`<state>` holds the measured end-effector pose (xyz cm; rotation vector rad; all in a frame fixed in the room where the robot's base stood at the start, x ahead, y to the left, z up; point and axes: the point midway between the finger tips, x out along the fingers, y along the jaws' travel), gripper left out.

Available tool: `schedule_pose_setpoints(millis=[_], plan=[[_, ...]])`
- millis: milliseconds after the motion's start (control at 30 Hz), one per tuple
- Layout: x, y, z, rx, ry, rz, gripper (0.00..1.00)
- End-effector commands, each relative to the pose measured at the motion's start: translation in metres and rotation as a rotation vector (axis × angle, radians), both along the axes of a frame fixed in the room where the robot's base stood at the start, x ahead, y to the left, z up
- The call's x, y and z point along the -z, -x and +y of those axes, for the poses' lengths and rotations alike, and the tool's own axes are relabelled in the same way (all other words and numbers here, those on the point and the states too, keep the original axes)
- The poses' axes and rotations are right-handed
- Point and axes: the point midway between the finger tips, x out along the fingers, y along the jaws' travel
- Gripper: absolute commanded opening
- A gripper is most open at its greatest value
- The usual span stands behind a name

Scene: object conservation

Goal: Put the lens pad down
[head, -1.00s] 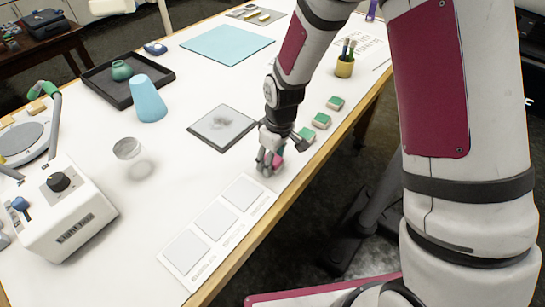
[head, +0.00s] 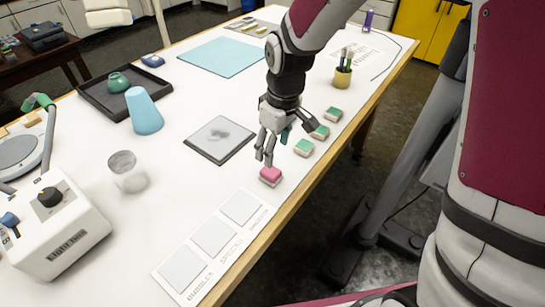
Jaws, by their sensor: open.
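A small block with a pink top and pale base (head: 270,176) rests on the white table near its front edge; I take it to be the lens pad, though no label shows. My gripper (head: 265,158) is open just above it, fingers pointing down, with nothing between them. Several similar blocks with green tops, one of them nearest the pink one (head: 304,148), stand in a row along the edge to the right. A white card with three square panels (head: 213,238) lies to the lower left of the pink block.
A dark-framed plate with a grey smudge (head: 220,138) lies left of my gripper. A clear glass (head: 127,172), a light-blue tapered cup (head: 145,112), a black tray (head: 98,101) and a white light box (head: 55,235) stand further left. A yellow pencil cup (head: 341,77) is at the right.

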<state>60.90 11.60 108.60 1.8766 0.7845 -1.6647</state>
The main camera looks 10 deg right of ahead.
Motion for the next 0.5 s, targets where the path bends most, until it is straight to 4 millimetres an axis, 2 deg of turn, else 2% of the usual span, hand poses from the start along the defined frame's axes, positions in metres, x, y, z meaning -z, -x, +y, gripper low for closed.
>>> schedule_pose_setpoints(millis=[133,400,500], plan=[[-0.015,0.001,-0.002,0.001,0.0,-0.001,0.57],[-0.023,0.002,-0.003,0.004,0.002,-0.003,0.57],[-0.037,0.007,-0.01,0.035,0.007,-0.023,0.57]])
